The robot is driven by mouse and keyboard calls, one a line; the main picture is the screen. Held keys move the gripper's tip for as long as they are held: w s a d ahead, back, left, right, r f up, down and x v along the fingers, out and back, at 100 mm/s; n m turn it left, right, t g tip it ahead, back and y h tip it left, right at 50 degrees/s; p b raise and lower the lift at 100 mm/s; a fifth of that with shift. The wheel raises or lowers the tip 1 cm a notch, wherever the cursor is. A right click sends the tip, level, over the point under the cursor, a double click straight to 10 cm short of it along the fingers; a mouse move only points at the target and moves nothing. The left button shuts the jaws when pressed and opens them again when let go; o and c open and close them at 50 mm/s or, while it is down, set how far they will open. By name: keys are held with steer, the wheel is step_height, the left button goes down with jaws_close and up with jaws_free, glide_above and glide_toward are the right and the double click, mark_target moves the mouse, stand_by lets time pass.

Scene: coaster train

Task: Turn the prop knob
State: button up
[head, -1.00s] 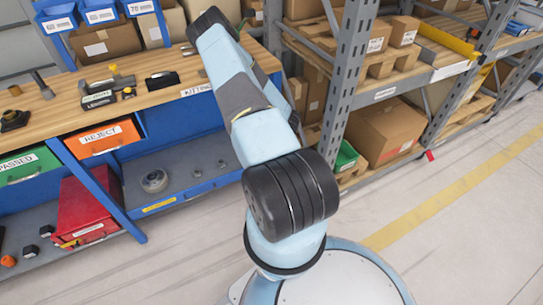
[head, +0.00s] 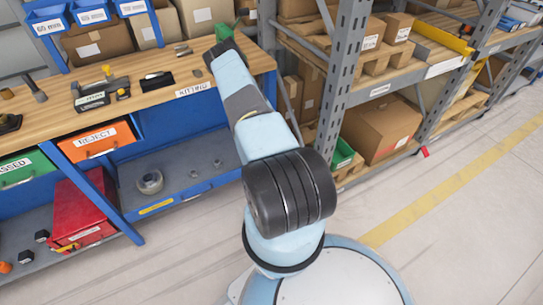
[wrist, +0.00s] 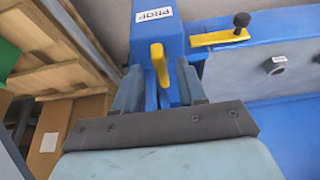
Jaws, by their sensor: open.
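The prop knob (wrist: 158,64) is a yellow upright handle on a blue housing in the wrist view, under a white label reading PROP. My gripper (wrist: 160,72) is open, with one grey finger on each side of the yellow handle. Gaps show between the handle and the fingers; I cannot tell how far in depth the fingers reach around it. In the head view my arm stretches over the right end of the workbench, and the fingers and knob are not visible there.
A yellow lever with a black knob (wrist: 241,20) sits right of the housing. The wooden workbench (head: 150,107) is left of my arm, shelving (head: 345,85) right.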

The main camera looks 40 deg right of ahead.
steer(key=shift+x, duration=0.85)
jaws_close()
steer(key=shift+s+d, duration=0.1)
steer(key=shift+d, duration=0.3)
steer(key=shift+a, duration=0.35)
